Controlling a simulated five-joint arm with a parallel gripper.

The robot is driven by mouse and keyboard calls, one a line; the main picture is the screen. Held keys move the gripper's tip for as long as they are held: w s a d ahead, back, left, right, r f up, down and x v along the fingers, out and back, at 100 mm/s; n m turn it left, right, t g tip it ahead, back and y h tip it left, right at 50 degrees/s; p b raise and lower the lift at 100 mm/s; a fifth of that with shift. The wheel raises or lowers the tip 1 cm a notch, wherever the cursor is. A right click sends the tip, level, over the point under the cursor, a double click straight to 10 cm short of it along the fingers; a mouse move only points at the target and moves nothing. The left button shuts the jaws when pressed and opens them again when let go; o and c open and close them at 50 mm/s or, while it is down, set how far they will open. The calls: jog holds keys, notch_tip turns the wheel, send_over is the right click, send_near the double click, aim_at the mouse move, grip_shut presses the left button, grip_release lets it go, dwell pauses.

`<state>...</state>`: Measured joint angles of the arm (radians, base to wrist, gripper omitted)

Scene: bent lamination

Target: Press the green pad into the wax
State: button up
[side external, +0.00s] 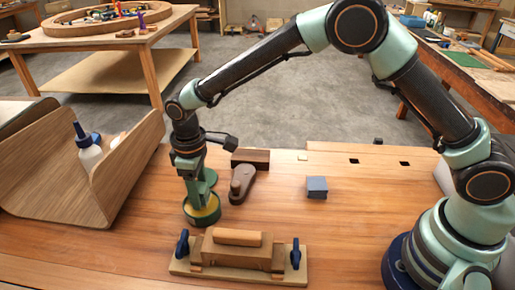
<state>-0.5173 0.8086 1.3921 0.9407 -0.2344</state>
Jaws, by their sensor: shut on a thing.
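A low round tin with a dark green side holds yellow wax (209,214) on the bench, left of the middle. My gripper (193,190) points straight down over the tin. It is shut on the green pad (195,200), whose lower end is at the wax. From this angle I cannot tell whether the pad touches the wax or sits just above it. The pad is small here and partly merges with my green fingers. A green disc (210,177) lies just behind the gripper.
A wooden clamping form with blue knobs (238,252) stands in front of the tin. A dark brown tool (241,184) and brown block (251,158) are close on the right. A blue-grey block (317,187) stands farther right.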

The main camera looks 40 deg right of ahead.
jog(key=shift+r, duration=2.65)
